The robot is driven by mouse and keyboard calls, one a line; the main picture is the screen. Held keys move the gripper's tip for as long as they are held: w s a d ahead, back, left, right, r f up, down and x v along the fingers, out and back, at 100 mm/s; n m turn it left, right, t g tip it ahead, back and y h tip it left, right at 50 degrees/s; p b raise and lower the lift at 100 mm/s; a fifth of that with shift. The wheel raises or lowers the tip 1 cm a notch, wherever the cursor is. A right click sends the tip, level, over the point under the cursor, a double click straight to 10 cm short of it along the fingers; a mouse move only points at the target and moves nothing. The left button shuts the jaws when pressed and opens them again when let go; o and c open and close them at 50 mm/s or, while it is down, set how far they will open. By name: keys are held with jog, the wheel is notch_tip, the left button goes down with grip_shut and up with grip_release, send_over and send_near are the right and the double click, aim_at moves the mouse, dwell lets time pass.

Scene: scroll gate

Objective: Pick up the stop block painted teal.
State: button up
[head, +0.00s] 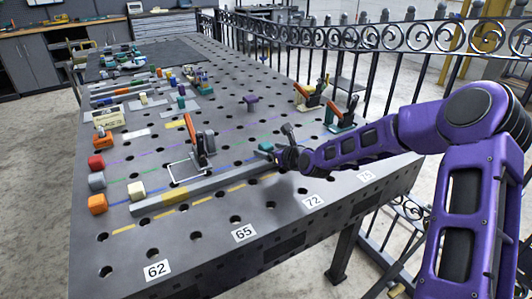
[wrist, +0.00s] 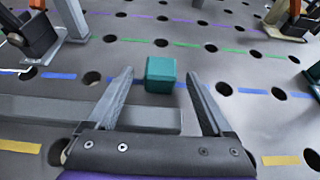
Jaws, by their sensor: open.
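The teal stop block (wrist: 161,74) is a small cube standing on the perforated table, on the blue dashed line. It also shows in the head view (head: 265,147), just beyond the right end of the long grey bar. My gripper (wrist: 161,80) is open, and its two fingertips appear on either side of the block with a gap at each side. In the head view my gripper (head: 278,145) is low over the table at the block. I cannot tell how far the fingertips are above the table. Nothing is held.
The long grey bar (head: 210,190) lies close by on the left. An orange-handled toggle clamp (head: 202,146) stands left of the block; more clamps (head: 342,115) stand at the right edge. Orange, grey and red blocks (head: 97,181) sit far left. An iron fence (head: 390,60) runs behind.

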aim_at(269, 149)
jog(key=shift+x, duration=1.55)
jog(key=shift+r, duration=0.1)
grip_shut()
